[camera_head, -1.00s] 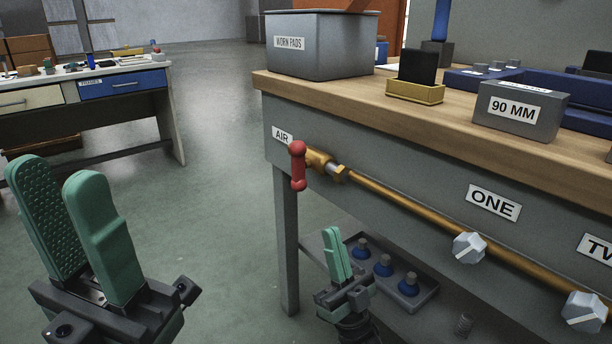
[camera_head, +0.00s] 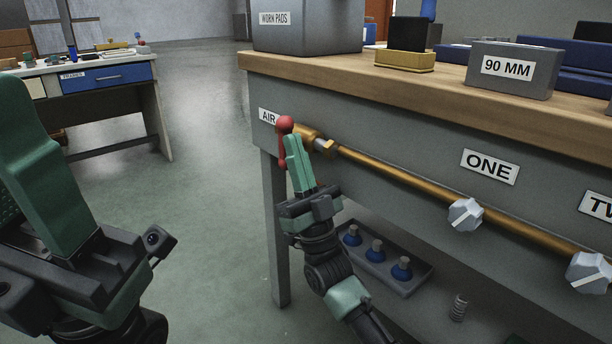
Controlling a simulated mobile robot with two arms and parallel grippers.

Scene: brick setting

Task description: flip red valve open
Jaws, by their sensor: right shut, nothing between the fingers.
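The red valve handle (camera_head: 285,124) hangs upright at the left end of a brass pipe (camera_head: 400,190), by the AIR label. Its rounded top and a strip of its left side show; my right gripper covers the rest. My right gripper (camera_head: 292,143) is shut and empty, with its green fingertips pointing up in front of the handle. I cannot tell whether they touch it. My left gripper (camera_head: 20,100) is large and close at the left edge, partly cut off, with its fingers apart and nothing visible between them.
The workbench (camera_head: 360,75) fills the right side, with a WORN PADS bin (camera_head: 310,32) and a 90 MM block (camera_head: 512,72) on top. Grey knobs (camera_head: 465,214) sit along the pipe. A tray (camera_head: 412,287) of blue-based items lies below. Open floor lies to the left.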

